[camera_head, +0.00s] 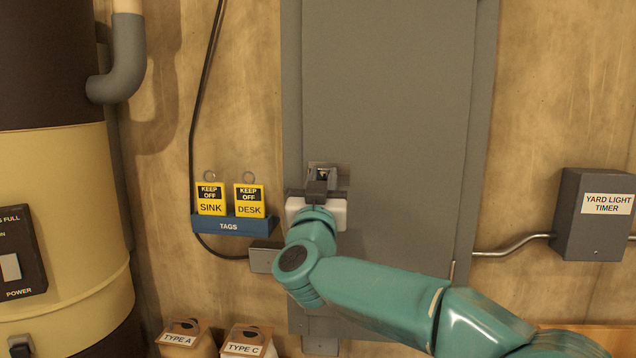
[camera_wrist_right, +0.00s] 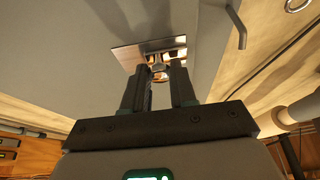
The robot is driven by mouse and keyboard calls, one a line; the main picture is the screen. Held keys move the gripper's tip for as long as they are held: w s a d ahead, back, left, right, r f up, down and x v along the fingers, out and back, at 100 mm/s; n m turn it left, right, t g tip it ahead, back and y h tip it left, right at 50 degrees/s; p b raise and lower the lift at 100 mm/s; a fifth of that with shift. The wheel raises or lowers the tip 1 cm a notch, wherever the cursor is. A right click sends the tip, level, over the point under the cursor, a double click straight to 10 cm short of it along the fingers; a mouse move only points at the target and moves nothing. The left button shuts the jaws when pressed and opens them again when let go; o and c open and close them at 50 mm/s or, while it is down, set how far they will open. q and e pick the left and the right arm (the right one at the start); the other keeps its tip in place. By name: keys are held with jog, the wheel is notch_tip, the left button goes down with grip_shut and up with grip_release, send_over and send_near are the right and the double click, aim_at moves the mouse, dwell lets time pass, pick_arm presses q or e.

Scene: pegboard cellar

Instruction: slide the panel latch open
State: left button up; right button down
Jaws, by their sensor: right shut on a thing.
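The grey panel (camera_head: 390,90) stands upright on the wall and fills the middle of the head view. The panel latch (camera_head: 322,170) is a small metal piece near its left edge, mostly hidden behind my right gripper (camera_head: 320,186). In the right wrist view the latch shows a shiny plate (camera_wrist_right: 130,57) and a small knob (camera_wrist_right: 159,69). The two dark fingers of the right gripper (camera_wrist_right: 160,84) reach up to the knob, one on each side, and are shut on it. My left gripper is not in view.
A blue tag holder (camera_head: 210,225) with yellow SINK (camera_head: 211,199) and DESK (camera_head: 249,200) tags hangs left of the panel. A yard light timer box (camera_head: 595,222) is at the right. Boxes marked TYPE A (camera_head: 190,342) and TYPE C (camera_head: 247,345) stand below.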

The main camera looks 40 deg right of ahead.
jog(key=shift+s+d+b, duration=0.3)
jog(key=shift+s+d, duration=0.55)
jog(key=shift+s, duration=0.25)
jog(key=shift+a, duration=0.15)
jog(key=c, duration=0.9)
grip_release()
jog(key=shift+d, duration=0.2)
jog(key=shift+s, duration=0.15)
jog(key=shift+a+f, duration=0.1)
jog(key=shift+a, duration=0.15)
jog(key=b+v, duration=0.5)
jog(key=v, duration=1)
jog(key=shift+s+a+f, duration=0.2)
jog(key=shift+s+f, duration=0.05)
